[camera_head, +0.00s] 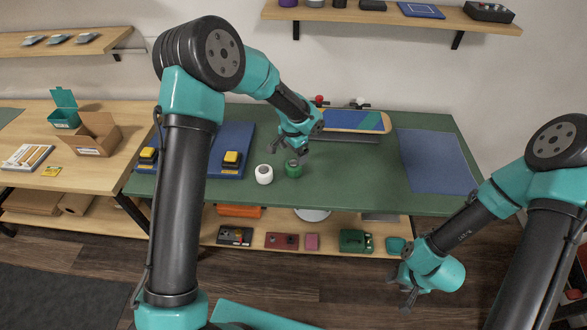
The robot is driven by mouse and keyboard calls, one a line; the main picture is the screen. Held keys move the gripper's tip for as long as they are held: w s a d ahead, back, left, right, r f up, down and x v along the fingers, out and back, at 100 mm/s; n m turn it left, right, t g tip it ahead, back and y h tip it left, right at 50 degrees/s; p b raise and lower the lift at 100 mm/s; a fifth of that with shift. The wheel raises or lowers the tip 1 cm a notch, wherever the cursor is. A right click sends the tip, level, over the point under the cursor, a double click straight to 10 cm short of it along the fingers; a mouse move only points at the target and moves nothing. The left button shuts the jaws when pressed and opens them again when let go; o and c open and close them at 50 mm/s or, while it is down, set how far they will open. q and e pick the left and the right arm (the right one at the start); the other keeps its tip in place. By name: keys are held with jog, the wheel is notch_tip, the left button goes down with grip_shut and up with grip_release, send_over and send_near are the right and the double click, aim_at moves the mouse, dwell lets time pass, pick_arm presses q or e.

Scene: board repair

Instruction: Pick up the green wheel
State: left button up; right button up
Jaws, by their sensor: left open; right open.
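The green wheel (294,170) stands on the green table mat (345,185), just right of a white wheel (264,174). My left gripper (300,153) hangs right above the green wheel, open, with its fingers pointing down. Whether the fingers touch the wheel is too small to tell. My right gripper (405,296) is open and empty, low in front of the table's right part, well away from the wheels.
A skateboard deck (345,121) lies at the back, with a red wheel (319,101) near it. Yellow-topped blocks (232,160) stand on a blue mat (229,143) at left. Another blue mat (436,160) lies at right. The mat's front middle is clear.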

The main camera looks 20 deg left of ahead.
aim_at(293, 162)
pick_arm(q)
jog(key=shift+f, duration=1.85)
jog(key=shift+f, duration=0.1)
jog(key=shift+s+d+f, duration=0.1)
jog(key=shift+f, duration=2.4)
jog(key=shift+c, duration=0.2)
jog(key=c, duration=1)
jog(key=shift+c, duration=0.2)
